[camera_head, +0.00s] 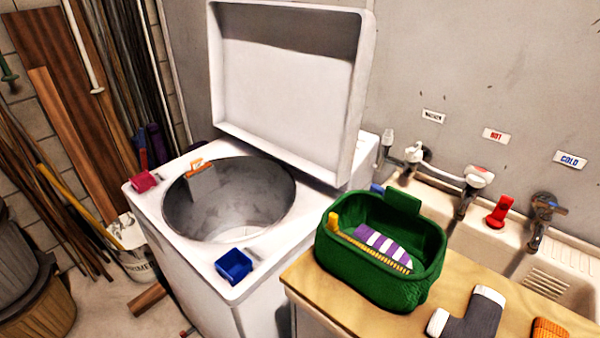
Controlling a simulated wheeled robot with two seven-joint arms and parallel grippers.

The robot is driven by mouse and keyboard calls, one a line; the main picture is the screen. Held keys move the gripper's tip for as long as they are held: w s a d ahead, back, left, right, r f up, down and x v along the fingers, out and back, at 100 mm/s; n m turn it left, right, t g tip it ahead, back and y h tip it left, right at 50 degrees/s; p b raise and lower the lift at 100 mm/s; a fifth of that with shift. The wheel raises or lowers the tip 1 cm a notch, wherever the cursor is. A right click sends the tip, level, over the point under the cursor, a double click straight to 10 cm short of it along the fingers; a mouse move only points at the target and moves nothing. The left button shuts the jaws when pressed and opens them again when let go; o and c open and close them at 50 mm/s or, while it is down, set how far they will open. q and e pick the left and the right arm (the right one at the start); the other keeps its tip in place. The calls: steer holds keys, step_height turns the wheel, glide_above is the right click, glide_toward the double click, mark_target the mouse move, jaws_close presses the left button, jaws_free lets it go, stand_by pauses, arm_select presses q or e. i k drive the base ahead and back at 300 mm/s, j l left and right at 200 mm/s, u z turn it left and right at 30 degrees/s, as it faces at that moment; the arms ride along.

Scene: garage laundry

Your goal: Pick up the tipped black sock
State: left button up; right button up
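A dark grey to black sock (470,318) with pale grey ends lies on the wooden counter at the lower right of the head view. It is bent in an L shape, and its lower part is cut off by the bottom edge of the picture. It lies to the right of the green basket, apart from it. Neither my left nor my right gripper shows in this view.
The green basket (335,258) on the wooden counter (330,300) holds a purple-white striped piece and a yellow ribbed piece. An orange knitted item (550,329) lies right of the sock. The open washer (190,248) stands left; the sink (560,275) with taps is behind.

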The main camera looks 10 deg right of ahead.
mark_target(481, 319)
steer(key=z, duration=0.4)
steer(key=k+j+z, duration=0.1)
steer(key=z, duration=0.7)
steer(key=k+z, duration=0.1)
steer(key=z, duration=0.3)
